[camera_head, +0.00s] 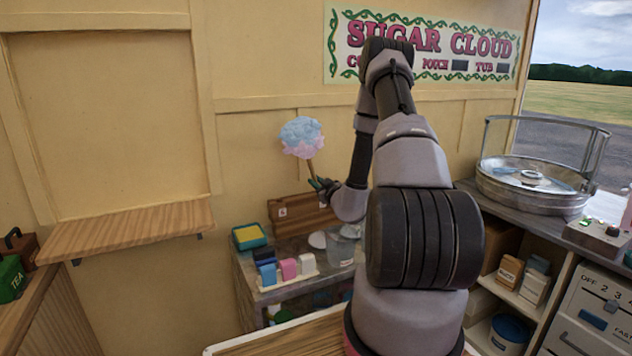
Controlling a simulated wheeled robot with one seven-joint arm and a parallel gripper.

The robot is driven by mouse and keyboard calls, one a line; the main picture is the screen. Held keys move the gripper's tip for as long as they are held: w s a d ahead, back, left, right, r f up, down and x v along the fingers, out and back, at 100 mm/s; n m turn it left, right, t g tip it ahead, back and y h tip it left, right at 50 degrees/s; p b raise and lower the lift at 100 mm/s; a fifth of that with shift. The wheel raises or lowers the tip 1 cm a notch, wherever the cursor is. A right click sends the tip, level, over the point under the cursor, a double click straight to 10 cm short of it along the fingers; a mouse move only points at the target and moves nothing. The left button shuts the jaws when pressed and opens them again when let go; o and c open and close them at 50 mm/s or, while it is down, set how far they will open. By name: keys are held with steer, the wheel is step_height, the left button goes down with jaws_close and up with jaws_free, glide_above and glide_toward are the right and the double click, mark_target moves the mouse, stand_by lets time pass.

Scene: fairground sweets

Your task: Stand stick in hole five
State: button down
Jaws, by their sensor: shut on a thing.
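My gripper (317,184) is shut on a thin wooden stick (311,168) and holds it up in the air, leaning slightly to the left. A blue and pink puff of candy floss (301,137) sits on the stick's upper end. Below the gripper, a brown wooden rack or box (291,207) with a small white label stands at the back of the low counter. The gripper and forearm are in front of its right part. No hole and no number five can be made out from here.
The low counter (277,291) holds a yellow sponge in a green tray (249,236), small coloured packs (288,268) and a clear tub (340,248). A wooden wall shelf (130,228) is empty at left. The floss machine (530,180) stands at right. My arm hides the middle.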

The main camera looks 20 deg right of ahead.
steer(key=shift+s+r, duration=0.1)
steer(key=shift+r, duration=0.3)
stand_by(0.7)
steer(key=shift+f, duration=0.15)
steer(key=shift+f, duration=0.75)
steer(key=c, duration=0.8)
jaws_free()
steer(key=shift+f, duration=0.1)
steer(key=shift+o, duration=0.2)
steer(key=shift+d, duration=0.2)
steer(key=shift+d, duration=0.4)
